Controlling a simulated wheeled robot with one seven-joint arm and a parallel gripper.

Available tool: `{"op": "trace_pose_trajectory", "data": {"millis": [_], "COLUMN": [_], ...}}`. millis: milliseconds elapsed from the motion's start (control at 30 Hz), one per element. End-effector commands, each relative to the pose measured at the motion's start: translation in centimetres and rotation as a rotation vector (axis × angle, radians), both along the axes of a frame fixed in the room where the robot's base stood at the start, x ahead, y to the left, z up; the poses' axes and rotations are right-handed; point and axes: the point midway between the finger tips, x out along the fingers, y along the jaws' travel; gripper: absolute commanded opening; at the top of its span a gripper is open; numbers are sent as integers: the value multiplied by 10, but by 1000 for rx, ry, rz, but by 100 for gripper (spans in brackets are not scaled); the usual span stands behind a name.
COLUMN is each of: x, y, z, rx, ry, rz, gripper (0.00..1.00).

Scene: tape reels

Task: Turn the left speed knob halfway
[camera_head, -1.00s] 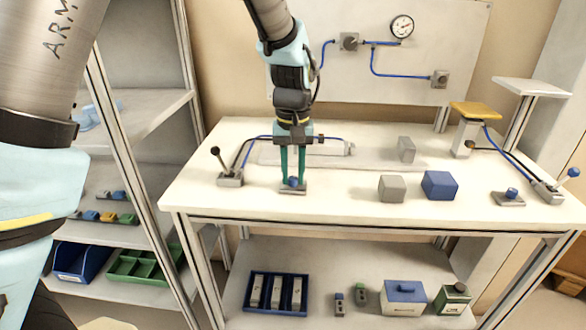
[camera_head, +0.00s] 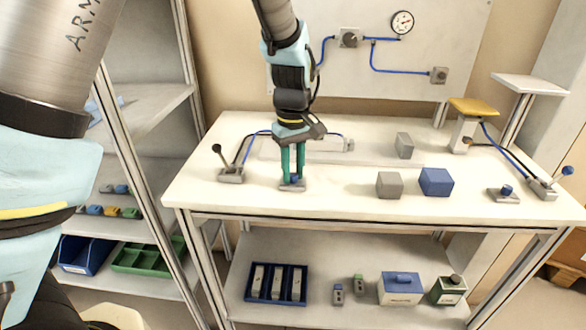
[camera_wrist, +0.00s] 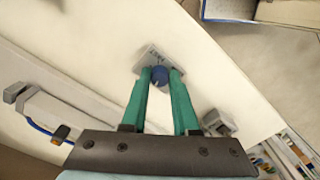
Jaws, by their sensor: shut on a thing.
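The left speed knob (camera_head: 294,179) is a small blue knob on a grey base plate (camera_head: 292,188) near the front left of the white table. My gripper (camera_head: 292,177) points down over it with its two green fingers. In the wrist view the blue knob (camera_wrist: 159,75) sits between the fingertips of my gripper (camera_wrist: 160,72), and the fingers are shut on its sides. The knob's base plate (camera_wrist: 151,58) lies flat on the table. The far side of the knob is hidden. A second blue knob (camera_head: 506,190) stands on its own plate at the table's right.
A lever with a black ball (camera_head: 217,148) stands just left of my gripper. A grey block (camera_head: 389,185) and a blue block (camera_head: 436,182) sit to the right. The table front between knob and grey block is clear.

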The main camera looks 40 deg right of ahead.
Motion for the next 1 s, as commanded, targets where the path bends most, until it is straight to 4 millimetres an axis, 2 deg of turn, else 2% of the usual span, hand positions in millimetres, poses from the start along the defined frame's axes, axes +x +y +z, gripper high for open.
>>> {"op": "trace_pose_trajectory", "data": {"millis": [300,333,567,867,1000], "x": [2,2,1,1,1], "y": [-1,-1,0,-1,-1], "z": [1,1,1,2,17], "rx": [-4,-4,-2,-2,-5], "ry": [-4,-4,-2,-2,-3], "rz": [1,1,0,-1,-1], "gripper": [0,31,57,58,58]}}
